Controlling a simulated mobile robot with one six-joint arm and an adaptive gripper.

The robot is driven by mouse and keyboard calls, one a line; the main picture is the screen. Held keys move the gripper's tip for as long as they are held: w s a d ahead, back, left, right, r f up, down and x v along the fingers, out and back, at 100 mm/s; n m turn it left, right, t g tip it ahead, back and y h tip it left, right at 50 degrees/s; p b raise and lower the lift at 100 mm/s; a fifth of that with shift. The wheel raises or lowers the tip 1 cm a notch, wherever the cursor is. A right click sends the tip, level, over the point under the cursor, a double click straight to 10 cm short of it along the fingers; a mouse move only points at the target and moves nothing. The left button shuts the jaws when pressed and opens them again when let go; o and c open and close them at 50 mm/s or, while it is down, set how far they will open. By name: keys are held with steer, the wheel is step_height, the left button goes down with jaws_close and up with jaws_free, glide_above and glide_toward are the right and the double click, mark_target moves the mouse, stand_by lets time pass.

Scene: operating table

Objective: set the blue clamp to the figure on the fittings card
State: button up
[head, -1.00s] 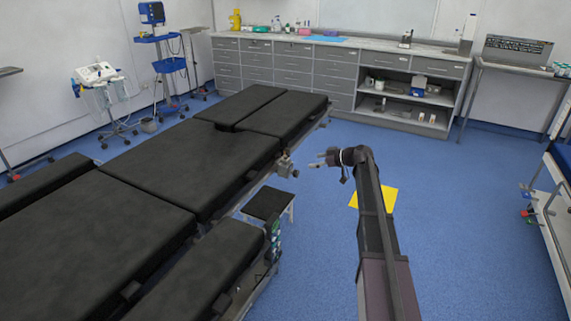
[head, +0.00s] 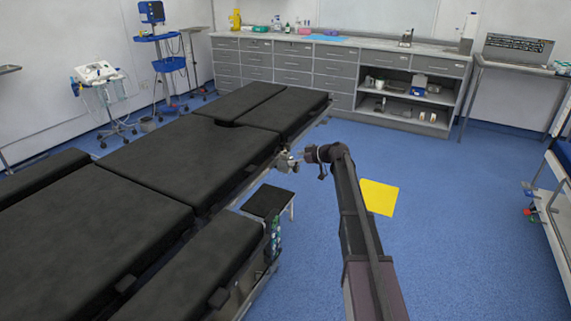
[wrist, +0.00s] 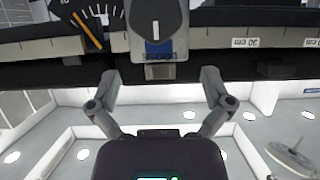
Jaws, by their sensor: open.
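The clamp (wrist: 155,28) is a dark grey block with a light pointer mark and a blue patch on its face. It sits on the table's side rail in the wrist view; in the head view it is a small grey fitting (head: 287,161) at the table's right edge. My gripper (wrist: 158,78) is open, its fingers spread either side of the clamp's lower part in the picture. I cannot tell whether they touch it. In the head view my gripper (head: 301,156) is close beside the clamp. I cannot make out a fittings card.
A dial with an orange needle (wrist: 88,30) is left of the clamp. The black operating table (head: 190,160) fills the left. A yellow square (head: 380,197) lies on open blue floor. A small black step (head: 266,200) stands nearby.

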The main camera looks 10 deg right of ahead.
mark_target(289, 159)
steer(key=shift+b+x, duration=0.65)
steer(key=shift+x, duration=1.65)
steer(key=c, duration=1.2)
steer(key=shift+s, duration=0.1)
